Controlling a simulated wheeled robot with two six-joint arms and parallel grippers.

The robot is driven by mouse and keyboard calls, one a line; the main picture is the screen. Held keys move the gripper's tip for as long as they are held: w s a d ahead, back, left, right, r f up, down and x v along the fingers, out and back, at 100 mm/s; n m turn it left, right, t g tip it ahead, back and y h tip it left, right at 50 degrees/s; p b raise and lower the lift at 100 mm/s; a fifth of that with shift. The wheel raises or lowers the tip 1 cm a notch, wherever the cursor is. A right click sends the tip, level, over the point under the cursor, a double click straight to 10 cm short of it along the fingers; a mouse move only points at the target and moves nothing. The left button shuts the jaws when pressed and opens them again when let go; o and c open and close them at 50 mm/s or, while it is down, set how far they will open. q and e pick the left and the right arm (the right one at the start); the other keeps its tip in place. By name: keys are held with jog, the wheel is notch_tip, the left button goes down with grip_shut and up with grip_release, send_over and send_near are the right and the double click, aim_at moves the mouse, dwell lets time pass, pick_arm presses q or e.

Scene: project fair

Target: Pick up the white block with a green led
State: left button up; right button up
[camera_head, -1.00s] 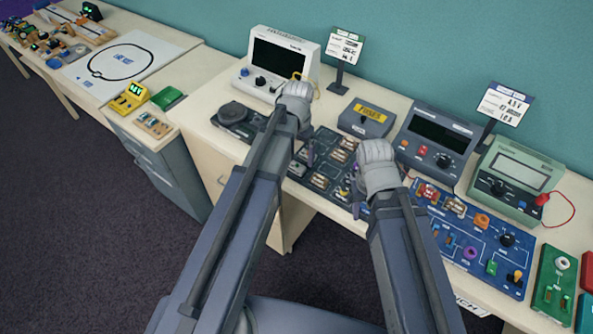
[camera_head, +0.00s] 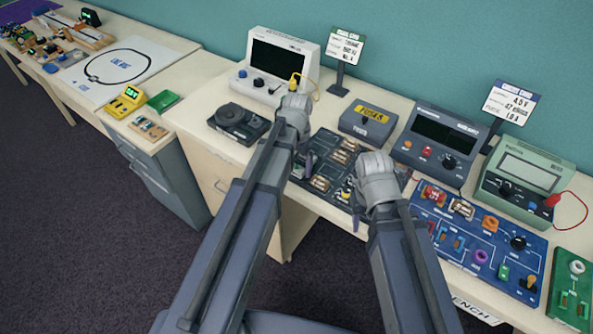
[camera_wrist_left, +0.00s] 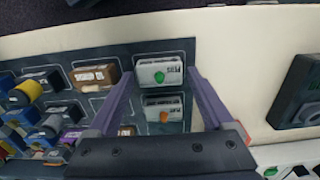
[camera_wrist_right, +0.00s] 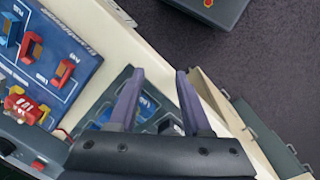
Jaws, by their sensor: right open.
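The white block with a green led (camera_wrist_left: 158,72) sits in an outlined slot at the edge of the dark board (camera_wrist_left: 187,50) in the left wrist view. My left gripper (camera_wrist_left: 164,76) is open, with one finger on each side of that block. Gaps seem to show beside the block. A similar white block with an orange led (camera_wrist_left: 163,108) lies beside it, also between the fingers. In the head view my left gripper (camera_head: 303,165) hides most of the block. My right gripper (camera_wrist_right: 160,71) is open and empty over the board's other end.
A blue circuit board (camera_head: 478,240) lies right of the dark board. A grey box with a yellow label (camera_head: 368,119), a dark meter (camera_head: 437,143) and a green meter (camera_head: 524,178) stand behind. A black round device (camera_head: 240,122) sits left of the left arm.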

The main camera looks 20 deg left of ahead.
pick_arm(q)
jog(key=c, duration=1.1)
jog(key=shift+c, duration=0.2)
pick_arm(e)
jog(key=shift+r, duration=0.1)
